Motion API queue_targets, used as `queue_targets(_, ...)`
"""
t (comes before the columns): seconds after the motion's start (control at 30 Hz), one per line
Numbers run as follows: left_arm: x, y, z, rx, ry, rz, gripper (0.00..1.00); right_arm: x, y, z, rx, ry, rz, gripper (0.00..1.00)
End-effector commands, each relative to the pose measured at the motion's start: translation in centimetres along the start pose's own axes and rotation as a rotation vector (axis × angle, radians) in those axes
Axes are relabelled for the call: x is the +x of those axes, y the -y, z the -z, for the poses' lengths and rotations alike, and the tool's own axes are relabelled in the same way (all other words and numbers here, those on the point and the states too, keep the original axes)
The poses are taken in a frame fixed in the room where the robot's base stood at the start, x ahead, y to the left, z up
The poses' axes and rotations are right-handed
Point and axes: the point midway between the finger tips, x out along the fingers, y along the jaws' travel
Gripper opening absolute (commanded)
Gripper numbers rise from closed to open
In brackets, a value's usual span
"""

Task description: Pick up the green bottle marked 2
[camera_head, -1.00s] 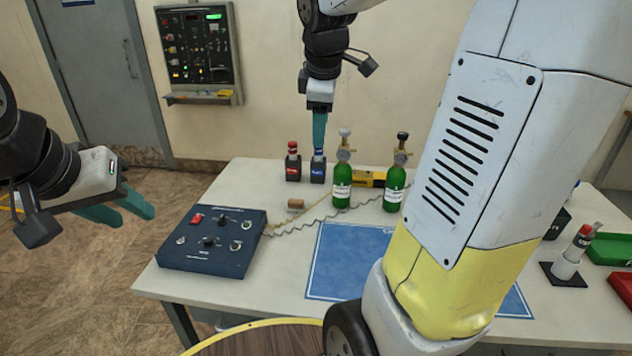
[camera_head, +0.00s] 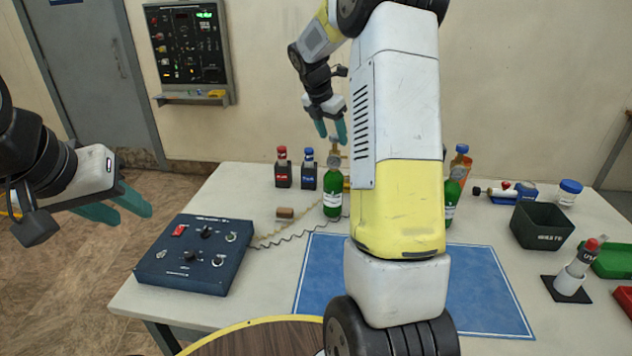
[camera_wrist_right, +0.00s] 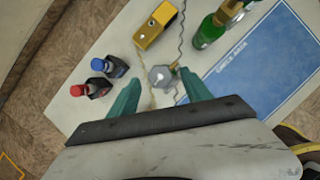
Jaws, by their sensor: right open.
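Two green bottles stand upright on the table. The left green bottle (camera_head: 333,197) has a brass valve and a pale knob. The right green bottle (camera_head: 452,194) is partly hidden behind my right arm. I cannot read a number on either label. My left gripper (camera_head: 122,206) is open and empty, left of the table.
Red-capped (camera_head: 283,168) and blue-capped (camera_head: 309,170) small bottles stand left of the green bottles. A control box (camera_head: 195,255) is at the front left, a blue mat (camera_head: 320,275) in the middle. A dark waste bin (camera_head: 541,224) stands at right.

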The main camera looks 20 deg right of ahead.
Motion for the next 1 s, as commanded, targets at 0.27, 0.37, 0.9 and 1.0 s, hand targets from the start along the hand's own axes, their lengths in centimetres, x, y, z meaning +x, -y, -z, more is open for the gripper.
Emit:
queue_targets(0.27, 0.0, 0.0, 0.0, 0.000, 0.000, 0.000, 0.36, 3.0, 0.2, 0.0, 0.000, -0.001, 0.000, 0.57)
queue_targets(0.37, 0.0, 0.0, 0.0, 0.000, 0.000, 0.000, 0.36, 3.0, 0.2, 0.0, 0.001, 0.000, -0.001, 0.57)
queue_targets(0.9, 0.0, 0.0, 0.0, 0.000, 0.000, 0.000, 0.36, 3.0, 0.2, 0.0, 0.001, -0.001, -0.001, 0.00)
queue_targets(1.0, 0.0, 0.0, 0.0, 0.000, 0.000, 0.000, 0.36, 3.0, 0.2, 0.0, 0.001, -0.001, -0.001, 0.00)
